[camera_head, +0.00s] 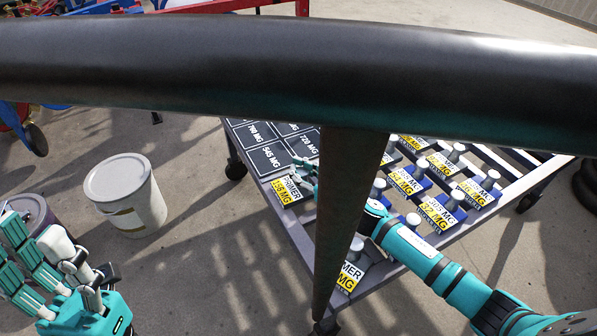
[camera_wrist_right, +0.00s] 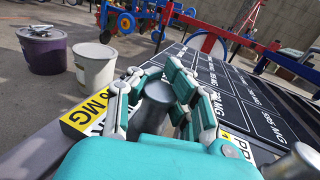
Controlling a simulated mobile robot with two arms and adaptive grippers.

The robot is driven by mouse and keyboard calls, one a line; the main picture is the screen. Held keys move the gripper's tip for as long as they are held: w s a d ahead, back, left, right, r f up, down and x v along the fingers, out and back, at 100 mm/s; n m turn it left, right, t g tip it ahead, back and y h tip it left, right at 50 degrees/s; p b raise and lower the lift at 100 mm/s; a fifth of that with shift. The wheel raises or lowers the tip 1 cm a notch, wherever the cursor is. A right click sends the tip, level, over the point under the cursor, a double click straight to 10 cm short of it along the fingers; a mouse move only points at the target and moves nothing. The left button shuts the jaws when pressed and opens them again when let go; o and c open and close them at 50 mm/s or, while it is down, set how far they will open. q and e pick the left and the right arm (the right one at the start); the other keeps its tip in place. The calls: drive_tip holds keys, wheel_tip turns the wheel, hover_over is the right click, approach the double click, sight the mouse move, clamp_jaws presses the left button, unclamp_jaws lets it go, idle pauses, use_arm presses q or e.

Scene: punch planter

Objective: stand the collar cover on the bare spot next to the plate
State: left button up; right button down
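My right gripper (camera_wrist_right: 154,84) has its fingers against both sides of a smooth grey cylinder (camera_wrist_right: 157,93), which I take to be the collar cover. The palm hides its lower part, so I cannot tell whether it touches the cart. In the head view the right gripper (camera_head: 305,173) is at the cart's left part, partly hidden by a dark post, beside a yellow-and-white label (camera_head: 287,190). Dark plates with white MG lettering (camera_head: 271,156) lie just beyond it. I cannot tell which is the task's plate. My left gripper (camera_head: 92,278) is at the lower left, away from the cart.
Several grey-capped items with yellow labels (camera_head: 437,211) stand on the slatted cart (camera_head: 300,232). A thick dark bar (camera_head: 300,60) and its post (camera_head: 345,200) block part of the head view. A pale bucket (camera_head: 125,195) and a purple bucket (camera_wrist_right: 42,52) stand on the floor.

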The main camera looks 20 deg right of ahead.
drive_tip(key=shift+r, duration=0.15)
drive_tip(key=c, duration=1.9)
unclamp_jaws()
drive_tip(key=shift+f, duration=0.25)
drive_tip(key=shift+c, duration=0.2)
drive_tip(key=o, duration=0.6)
drive_tip(key=shift+r, duration=0.15)
